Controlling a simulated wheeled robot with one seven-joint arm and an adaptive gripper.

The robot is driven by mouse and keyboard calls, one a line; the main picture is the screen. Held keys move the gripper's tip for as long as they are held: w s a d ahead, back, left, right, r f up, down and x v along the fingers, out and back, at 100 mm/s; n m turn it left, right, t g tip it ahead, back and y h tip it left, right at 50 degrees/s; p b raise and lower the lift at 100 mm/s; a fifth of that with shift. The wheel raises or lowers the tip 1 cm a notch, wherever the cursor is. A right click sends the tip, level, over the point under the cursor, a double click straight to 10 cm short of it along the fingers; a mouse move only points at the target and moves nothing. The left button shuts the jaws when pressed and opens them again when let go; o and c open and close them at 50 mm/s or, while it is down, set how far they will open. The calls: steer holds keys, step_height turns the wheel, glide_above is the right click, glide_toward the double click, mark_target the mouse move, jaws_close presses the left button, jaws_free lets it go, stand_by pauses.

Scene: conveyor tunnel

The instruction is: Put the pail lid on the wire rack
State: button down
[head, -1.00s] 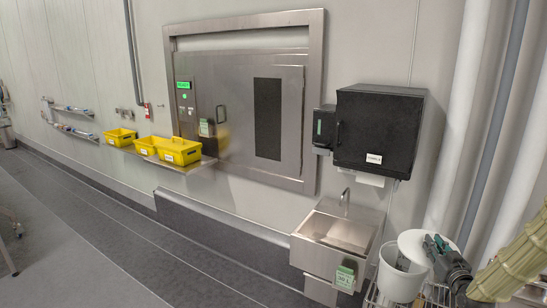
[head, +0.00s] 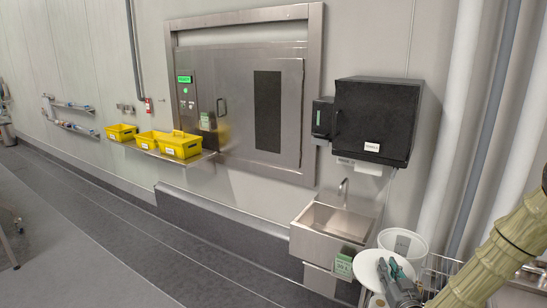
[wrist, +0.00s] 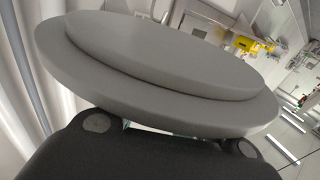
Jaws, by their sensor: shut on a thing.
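The pail lid (head: 378,268) is a round white disc, held tilted in front of the pail in the head view. In the wrist view the lid (wrist: 160,65) shows as a large grey stepped disc filling the upper middle. My gripper (head: 393,270) is shut on the lid near its right side; the lid hides most of the fingertips in the wrist view. The wire rack (head: 442,265) shows as thin wires right of the pail, partly hidden by my arm. The lid appears apart from the rack, though their depth is hard to judge.
A white open pail (head: 416,243) stands behind the lid, its lower part hidden. A steel sink (head: 318,243) is just left of the lid. A black dispenser cabinet (head: 375,115) hangs above. Yellow totes (head: 180,147) sit on a wall shelf farther left.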

steer(key=s+a+f+b, duration=0.3)
steer(key=s+a+f, duration=0.25)
steer(key=a, duration=0.35)
steer(key=s+a+f+b, duration=0.2)
steer(key=s+a+f, duration=0.35)
steer(key=a, duration=0.45)
steer(key=s+f, duration=0.7)
steer(key=shift+d, duration=0.25)
steer(key=shift+a, duration=0.1)
